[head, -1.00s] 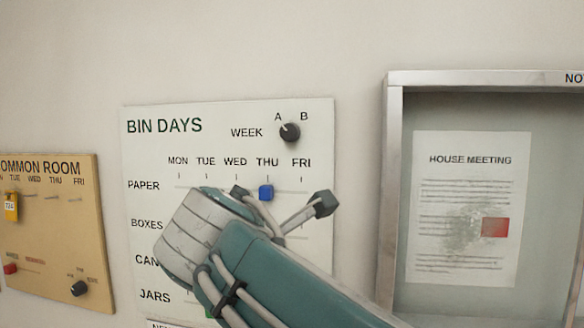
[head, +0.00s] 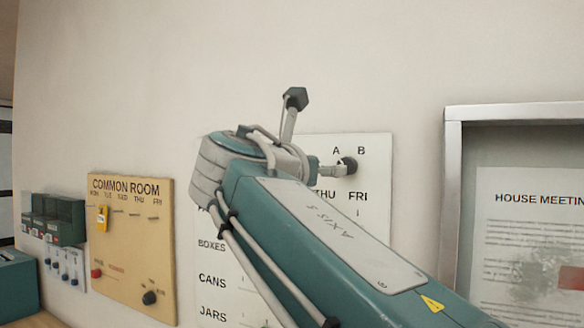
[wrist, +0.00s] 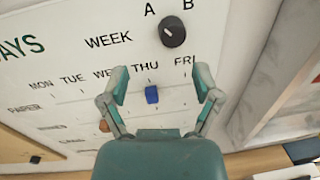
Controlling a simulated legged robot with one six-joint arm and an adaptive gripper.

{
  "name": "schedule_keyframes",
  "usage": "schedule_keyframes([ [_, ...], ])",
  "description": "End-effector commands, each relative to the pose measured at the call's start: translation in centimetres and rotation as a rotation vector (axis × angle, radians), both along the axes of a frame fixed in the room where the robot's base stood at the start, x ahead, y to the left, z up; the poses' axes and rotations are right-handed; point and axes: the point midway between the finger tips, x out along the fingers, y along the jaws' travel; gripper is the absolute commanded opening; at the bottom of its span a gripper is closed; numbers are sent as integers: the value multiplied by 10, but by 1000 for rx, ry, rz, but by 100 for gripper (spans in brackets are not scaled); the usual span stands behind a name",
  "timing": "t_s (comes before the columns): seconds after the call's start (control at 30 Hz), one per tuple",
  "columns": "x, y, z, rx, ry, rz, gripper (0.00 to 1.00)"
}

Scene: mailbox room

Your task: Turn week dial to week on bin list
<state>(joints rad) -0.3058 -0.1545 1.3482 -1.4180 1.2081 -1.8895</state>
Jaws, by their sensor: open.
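The week dial (wrist: 172,33) is a round black knob under the letters A and B on the white BIN DAYS board (wrist: 50,65). Its small pale mark appears to point up-left, towards A. My gripper (wrist: 163,84) is open and empty, with its two fingers spread below the dial in the wrist view. A dark shape under A and B there could be the dial or a fingertip. I cannot make out a bin list with a week on it.
A blue slider (wrist: 152,94) sits under THU, between the fingers in the picture. An orange slider (wrist: 104,126) is lower left. A framed notice case (head: 452,190) stands out at right. The COMMON ROOM board (head: 130,255) hangs at left.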

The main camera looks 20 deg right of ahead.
Motion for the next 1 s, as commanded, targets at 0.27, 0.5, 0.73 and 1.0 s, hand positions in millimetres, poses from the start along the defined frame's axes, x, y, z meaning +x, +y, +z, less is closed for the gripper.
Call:
schedule_keyframes([
  [0.27,26,-32,0,1,0,-6,81],
  [0.5,33,-31,1,-4,-1,0,81],
  [0.73,32,-38,1,0,-1,-2,54],
  [1.0,34,-42,0,0,0,-1,8],
])
